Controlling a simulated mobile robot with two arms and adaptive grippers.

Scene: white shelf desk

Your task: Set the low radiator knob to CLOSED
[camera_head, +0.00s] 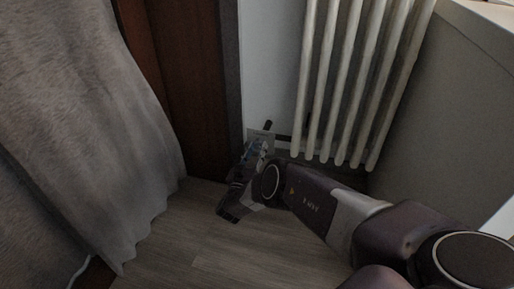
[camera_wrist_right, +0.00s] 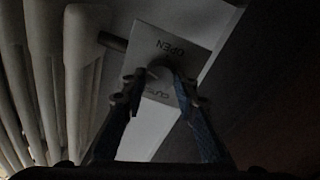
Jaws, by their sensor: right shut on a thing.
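My right gripper (camera_wrist_right: 160,88) is shut on the knob, one finger on each side. In the head view my right gripper (camera_head: 262,142) is low beside the radiator's bottom left corner, and the knob is mostly hidden there. I cannot tell the knob's exact setting. My left gripper is not in view.
The white radiator (camera_head: 345,85) stands right of the gripper, with a dark pipe (camera_wrist_right: 112,41) by the plate. A dark wooden door or panel (camera_head: 190,80) and a grey curtain (camera_head: 80,120) are to the left. The wooden floor (camera_head: 200,240) is open in front.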

